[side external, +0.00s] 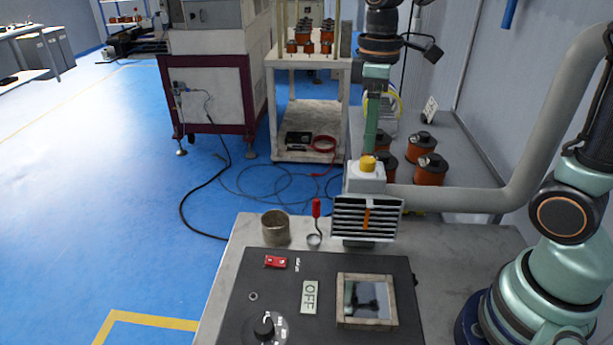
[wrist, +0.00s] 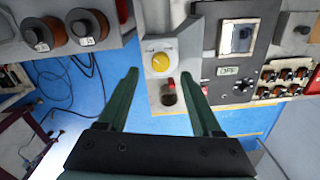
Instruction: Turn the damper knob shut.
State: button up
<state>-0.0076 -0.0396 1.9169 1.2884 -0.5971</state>
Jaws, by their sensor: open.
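The yellow damper knob (side external: 368,163) sits on top of a pale box (side external: 366,181) on the grey duct. In the wrist view the knob (wrist: 160,62) shows a pointer and lies in the gap between my fingertips, near their level in the picture. My gripper (side external: 371,148) points down just above the knob, with its fingers apart and nothing between them. In the wrist view my gripper (wrist: 160,71) has a green finger on each side. I cannot tell whether either finger touches the knob. A louvred vent (side external: 350,219) with an orange strip is below the box.
The grey duct (side external: 450,200) runs right from the box. A black panel (side external: 226,333) has an OFF plate (side external: 310,297), a dial (side external: 266,328) and a framed window (side external: 343,315). A cup (side external: 276,228) and red-handled tool (side external: 316,208) stand by the vent. Orange coils (side external: 431,170) are behind.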

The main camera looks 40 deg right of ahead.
notch_tip(320, 180, up, 7)
dwell(0.3)
jog(key=m+t, duration=0.6)
jog(key=m, duration=0.1)
send_near(372, 160)
jog(key=shift+s+f, duration=0.15)
jog(key=shift+f, duration=0.55)
